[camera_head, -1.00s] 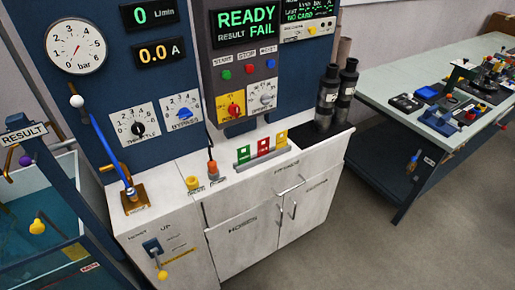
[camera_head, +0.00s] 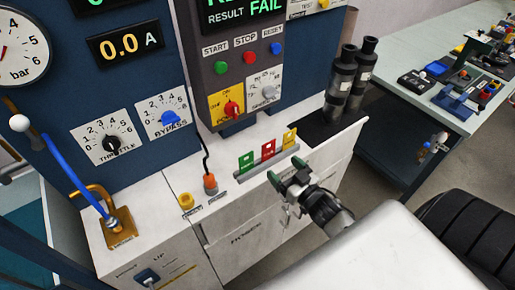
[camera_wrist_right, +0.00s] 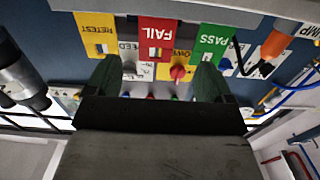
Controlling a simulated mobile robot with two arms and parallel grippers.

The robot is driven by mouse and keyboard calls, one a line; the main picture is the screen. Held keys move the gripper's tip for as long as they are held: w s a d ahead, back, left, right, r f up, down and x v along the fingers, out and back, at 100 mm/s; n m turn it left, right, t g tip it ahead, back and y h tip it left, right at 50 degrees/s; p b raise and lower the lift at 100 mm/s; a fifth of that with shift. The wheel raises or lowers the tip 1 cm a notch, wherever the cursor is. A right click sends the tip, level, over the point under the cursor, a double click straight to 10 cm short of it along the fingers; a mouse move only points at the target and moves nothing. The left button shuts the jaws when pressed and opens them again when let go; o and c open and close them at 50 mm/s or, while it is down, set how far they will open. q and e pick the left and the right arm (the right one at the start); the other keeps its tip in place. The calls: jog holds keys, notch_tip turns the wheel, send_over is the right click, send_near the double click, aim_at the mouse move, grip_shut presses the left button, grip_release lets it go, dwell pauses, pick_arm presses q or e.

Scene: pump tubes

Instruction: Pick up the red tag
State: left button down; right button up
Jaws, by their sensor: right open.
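The red tag (camera_head: 268,150) stands upright in a grey rack (camera_head: 266,167) on the white cabinet top, between a green tag (camera_head: 246,160) and a yellow tag (camera_head: 290,139). In the right wrist view the red tag (camera_wrist_right: 158,36) reads FAIL, the green tag (camera_wrist_right: 209,45) reads PASS and the yellow tag (camera_wrist_right: 97,36) reads RETEST. My right gripper (camera_head: 287,174) is open and empty, just in front of the rack. In the wrist view its two green fingertips (camera_wrist_right: 158,80) lie apart on either side of the red tag, short of it. My left gripper is out of view.
A yellow button (camera_head: 186,201) and an orange plug (camera_head: 210,182) stand left of the rack. Two dark cylinders (camera_head: 350,85) stand behind right. The control panel (camera_head: 238,70) rises behind the rack.

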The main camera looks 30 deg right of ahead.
aim_at(269, 150)
jog(key=w, duration=0.3)
jog(key=shift+w+a, duration=0.1)
jog(key=w, duration=0.1)
jog(key=w+p, duration=0.1)
jog(key=w, duration=0.1)
jog(key=w+p, duration=0.1)
jog(key=w, duration=0.1)
jog(key=shift+r, duration=0.35)
jog(key=shift+w+f, duration=0.15)
jog(key=shift+w, duration=0.15)
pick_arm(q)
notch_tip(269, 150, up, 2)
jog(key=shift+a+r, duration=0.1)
pick_arm(e)
jog(key=shift+s, duration=0.1)
jog(key=shift+c, duration=0.3)
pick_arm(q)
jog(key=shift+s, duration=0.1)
pick_arm(e)
jog(key=c, duration=0.9)
